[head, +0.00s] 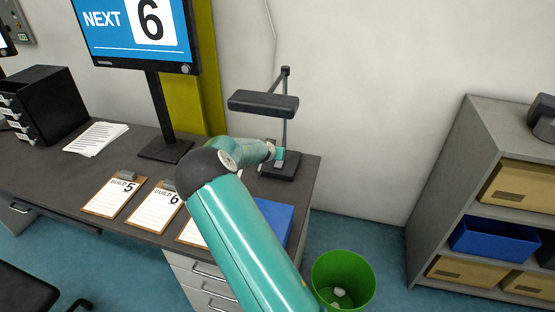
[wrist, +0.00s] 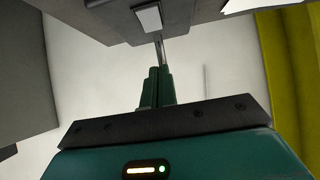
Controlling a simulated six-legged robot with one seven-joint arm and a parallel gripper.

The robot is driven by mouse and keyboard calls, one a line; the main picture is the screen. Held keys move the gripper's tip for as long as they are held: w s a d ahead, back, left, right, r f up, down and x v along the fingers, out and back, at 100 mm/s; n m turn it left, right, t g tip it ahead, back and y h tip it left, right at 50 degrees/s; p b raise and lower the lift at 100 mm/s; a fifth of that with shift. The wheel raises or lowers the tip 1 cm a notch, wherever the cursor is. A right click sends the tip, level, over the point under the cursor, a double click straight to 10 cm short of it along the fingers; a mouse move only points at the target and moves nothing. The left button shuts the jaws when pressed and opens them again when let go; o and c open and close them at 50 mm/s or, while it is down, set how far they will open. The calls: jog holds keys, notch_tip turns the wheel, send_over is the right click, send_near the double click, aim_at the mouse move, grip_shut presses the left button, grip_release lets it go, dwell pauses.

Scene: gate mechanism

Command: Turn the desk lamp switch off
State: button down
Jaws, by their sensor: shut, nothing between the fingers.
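The desk lamp (head: 263,103) stands at the right end of the desk, with a dark flat head, a thin stand and a dark base (head: 286,172). My gripper (head: 279,155) is right over the base, close to the stand; whether it touches is hard to tell. In the wrist view my gripper (wrist: 157,72) shows two teal fingers shut together with nothing between them. Beyond the fingertips is a small pale rectangular piece (wrist: 148,18) on a dark surface, which looks like the switch on the lamp base. Its on or off position cannot be made out.
The desk (head: 140,150) holds clipboards (head: 112,196), a paper stack (head: 96,138), a black drawer unit (head: 48,100) and a monitor (head: 137,30). A blue item (head: 274,220) lies near the front right. A green bin (head: 343,279) and a shelf (head: 480,130) stand to the right.

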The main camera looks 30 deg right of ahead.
aim_at(278, 163)
jog(key=x, duration=0.5)
jog(key=shift+w+d+f, duration=0.1)
jog(key=shift+d+f, duration=0.05)
jog(key=shift+d, duration=0.05)
notch_tip(278, 163, down, 3)
jog(key=shift+w+r, duration=0.1)
jog(key=shift+r, duration=0.15)
jog(key=shift+f, duration=0.65)
jog(key=shift+d, duration=0.1)
jog(key=shift+w+d+f, duration=0.1)
jog(key=shift+f, duration=0.1)
